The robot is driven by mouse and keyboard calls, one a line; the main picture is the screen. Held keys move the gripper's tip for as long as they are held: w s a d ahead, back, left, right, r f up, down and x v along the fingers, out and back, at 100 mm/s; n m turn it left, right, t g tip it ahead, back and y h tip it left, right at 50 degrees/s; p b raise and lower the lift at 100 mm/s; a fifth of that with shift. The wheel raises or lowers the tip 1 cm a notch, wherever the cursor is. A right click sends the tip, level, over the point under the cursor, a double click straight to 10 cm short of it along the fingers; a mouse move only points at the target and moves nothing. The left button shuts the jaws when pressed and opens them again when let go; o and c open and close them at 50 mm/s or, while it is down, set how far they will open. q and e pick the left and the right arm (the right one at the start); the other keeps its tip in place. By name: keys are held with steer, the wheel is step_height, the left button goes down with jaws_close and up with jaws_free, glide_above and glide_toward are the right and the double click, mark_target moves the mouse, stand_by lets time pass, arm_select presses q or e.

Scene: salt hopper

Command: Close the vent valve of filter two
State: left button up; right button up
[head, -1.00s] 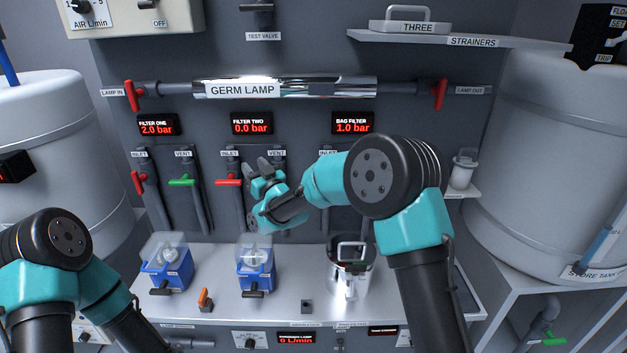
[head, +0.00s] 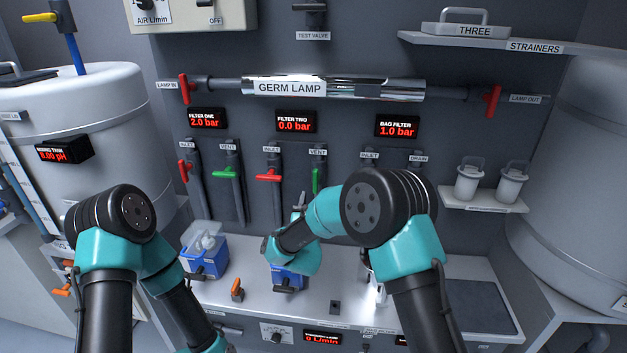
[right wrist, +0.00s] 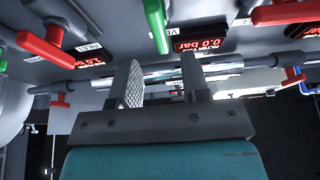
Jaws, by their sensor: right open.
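The filter two vent valve has a green handle (head: 316,181) standing upright along its pipe, under the VENT label (head: 318,152). My right gripper (head: 299,200) is below and in front of it, with its fingers pointing up toward the panel. In the right wrist view the two fingers (right wrist: 160,80) are apart and empty. The green handle (right wrist: 156,25) shows beyond them, above the gap in the picture, with no visible contact. The filter two display (head: 295,122) reads 0.0 bar. My left gripper is out of view; only its arm shows at lower left.
The filter two inlet's red handle (head: 268,177) lies level just left of the vent. Filter one's green vent handle (head: 226,173) is also level. A blue-based unit (head: 207,256) stands on the bench, and another is partly behind my right arm. The germ lamp (head: 330,88) runs above.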

mark_target(315, 182)
steer(key=shift+x, duration=3.8)
jaws_close()
